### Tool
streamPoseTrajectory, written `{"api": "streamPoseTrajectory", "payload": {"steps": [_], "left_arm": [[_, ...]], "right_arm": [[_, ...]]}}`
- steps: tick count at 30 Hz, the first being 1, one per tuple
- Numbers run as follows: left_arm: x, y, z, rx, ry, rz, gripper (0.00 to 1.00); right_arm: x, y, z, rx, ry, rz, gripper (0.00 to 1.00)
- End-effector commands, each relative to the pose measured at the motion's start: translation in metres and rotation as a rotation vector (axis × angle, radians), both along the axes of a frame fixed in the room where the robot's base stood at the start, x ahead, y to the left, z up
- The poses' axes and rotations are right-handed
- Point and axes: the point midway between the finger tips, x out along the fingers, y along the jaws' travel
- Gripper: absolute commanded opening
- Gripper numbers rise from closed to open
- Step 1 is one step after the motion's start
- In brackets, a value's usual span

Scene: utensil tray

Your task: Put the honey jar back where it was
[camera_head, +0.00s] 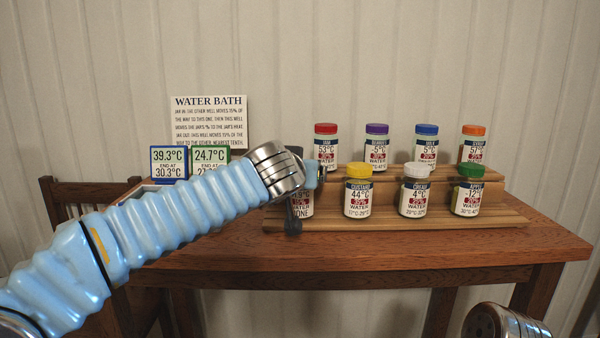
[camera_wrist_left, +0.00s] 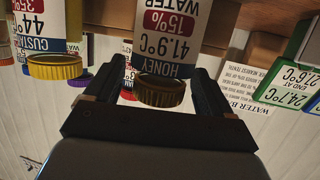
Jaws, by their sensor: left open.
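The honey jar (camera_head: 306,204) stands at the left end of the front row on the wooden two-step rack (camera_head: 400,222). My left gripper and arm hide much of it in the head view. In the head view the left gripper (camera_head: 303,185) is at the jar.
The yellow-lidded custard jar (camera_head: 358,192) stands just right of the honey jar, then cream (camera_head: 415,191) and apple (camera_head: 468,190). Several jars fill the back step. The water bath with two displays (camera_head: 168,163) is at the left, partly behind my arm. The table front is clear.

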Motion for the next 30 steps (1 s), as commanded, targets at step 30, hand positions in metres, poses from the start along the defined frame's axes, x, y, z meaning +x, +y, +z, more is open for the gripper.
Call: {"api": "streamPoseTrajectory", "payload": {"steps": [30], "left_arm": [[-0.113,0.023,0.038,0.000,0.000,0.001,0.83]], "right_arm": [[0.000,-0.001,-0.022,-0.002,0.000,-0.004,0.43]]}}
